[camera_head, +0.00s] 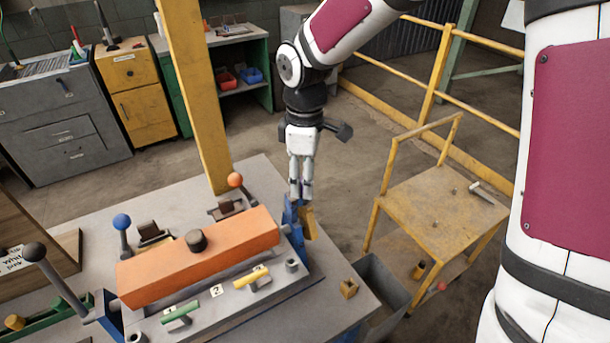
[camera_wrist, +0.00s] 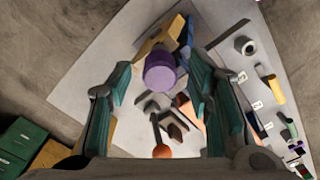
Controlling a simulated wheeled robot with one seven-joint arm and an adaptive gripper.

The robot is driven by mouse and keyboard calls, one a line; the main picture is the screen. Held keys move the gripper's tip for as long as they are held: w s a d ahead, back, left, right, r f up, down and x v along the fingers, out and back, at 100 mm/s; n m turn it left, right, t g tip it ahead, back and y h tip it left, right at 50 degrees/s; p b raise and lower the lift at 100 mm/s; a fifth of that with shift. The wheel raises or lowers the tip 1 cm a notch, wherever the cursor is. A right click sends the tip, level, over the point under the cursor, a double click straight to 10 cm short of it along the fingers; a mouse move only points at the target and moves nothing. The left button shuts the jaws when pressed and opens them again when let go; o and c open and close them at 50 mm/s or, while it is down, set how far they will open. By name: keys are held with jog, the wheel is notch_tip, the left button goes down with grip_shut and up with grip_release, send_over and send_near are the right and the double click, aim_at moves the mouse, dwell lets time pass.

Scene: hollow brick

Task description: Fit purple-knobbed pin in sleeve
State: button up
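My gripper (camera_head: 302,193) points down at the far right end of the bench, above a blue bracket (camera_head: 293,222) and a yellow block (camera_head: 308,223). In the wrist view, its two green-padded fingers (camera_wrist: 160,68) are open. The purple knob (camera_wrist: 160,73) lies between them, with a visible gap on both sides. The pin's shaft is hidden beneath the knob. A short grey hollow cylinder (camera_head: 292,265), possibly the sleeve, stands at the fixture's right end; it also shows in the wrist view (camera_wrist: 245,45). Another grey cylinder (camera_head: 135,337) is at the front left.
A long orange bar (camera_head: 200,257) with a black knob lies along the fixture. Green (camera_head: 180,313) and yellow (camera_head: 252,278) handled pieces lie in front of it. Ball-topped levers, blue (camera_head: 122,222) and orange (camera_head: 235,180), rise behind. A yellow post (camera_head: 195,90) stands behind the bench.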

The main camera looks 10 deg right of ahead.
notch_tip(320, 180, up, 12)
dwell(0.7)
jog(key=s+d+r+m+t, duration=0.1)
jog(key=s+d+m+t, duration=0.1)
jog(key=s+d+m, duration=0.4)
jog(key=s+d+r+m+t+b, duration=0.1)
jog(key=s+d+m, duration=0.5)
jog(key=s, duration=0.7)
jog(key=r+m+t, duration=0.1)
jog(key=m+t, duration=0.1)
jog(key=shift+s+r+t+b, duration=0.25)
jog(key=shift+t+b, duration=0.05)
